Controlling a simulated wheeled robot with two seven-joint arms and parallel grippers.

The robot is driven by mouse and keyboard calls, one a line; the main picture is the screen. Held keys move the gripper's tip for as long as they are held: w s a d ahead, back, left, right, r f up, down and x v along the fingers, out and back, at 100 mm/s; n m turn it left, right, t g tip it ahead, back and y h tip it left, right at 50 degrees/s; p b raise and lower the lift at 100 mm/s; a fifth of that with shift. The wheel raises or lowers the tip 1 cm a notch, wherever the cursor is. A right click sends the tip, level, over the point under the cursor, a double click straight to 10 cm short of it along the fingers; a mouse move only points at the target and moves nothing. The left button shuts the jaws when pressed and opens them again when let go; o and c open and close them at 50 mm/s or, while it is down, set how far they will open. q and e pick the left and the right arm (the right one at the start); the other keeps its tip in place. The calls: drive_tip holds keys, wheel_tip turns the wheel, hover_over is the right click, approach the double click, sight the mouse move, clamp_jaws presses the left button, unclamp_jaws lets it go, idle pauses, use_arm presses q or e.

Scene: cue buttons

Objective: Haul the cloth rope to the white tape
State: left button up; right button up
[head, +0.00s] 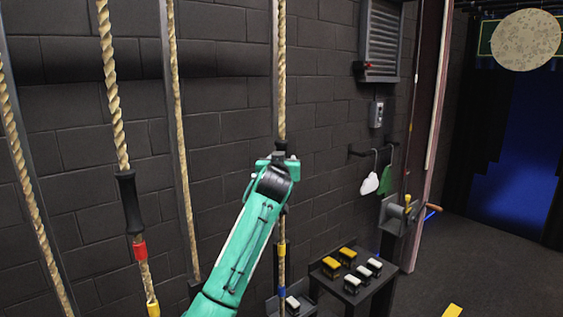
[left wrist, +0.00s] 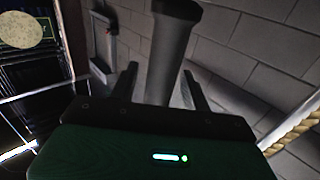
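A tan twisted rope (head: 281,80) hangs just left of picture centre in the head view, with yellow tape (head: 281,250) and blue tape below my arm. My left gripper (head: 280,160) is at this rope's black sleeve. In the left wrist view the dark sleeve (left wrist: 172,50) stands between the two fingers of the gripper (left wrist: 160,75), with a gap showing at its left side. Another rope (head: 109,70), further left, has a black sleeve, red tape (head: 140,250) and yellow tape. I cannot make out white tape or tell which rope is cloth. My right gripper is out of view.
More ropes (head: 172,80) hang along the dark block wall (head: 230,80). A black stand (head: 350,295) with several yellow and white blocks is right of my arm. A winch with a crank (head: 400,210) is beyond it. The floor at right is mostly clear.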

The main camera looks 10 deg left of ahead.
use_arm(q)
drive_tip(key=shift+s+d+f+b, duration=0.1)
drive_tip(key=shift+s+f+b, duration=0.1)
drive_tip(key=shift+s+b, duration=0.4)
drive_tip(key=s+d+b, duration=0.1)
drive_tip(key=s+b, duration=0.4)
drive_tip(key=s, duration=0.7)
drive_tip(key=shift+s+d+r, duration=0.15)
drive_tip(key=shift+s+d, duration=0.1)
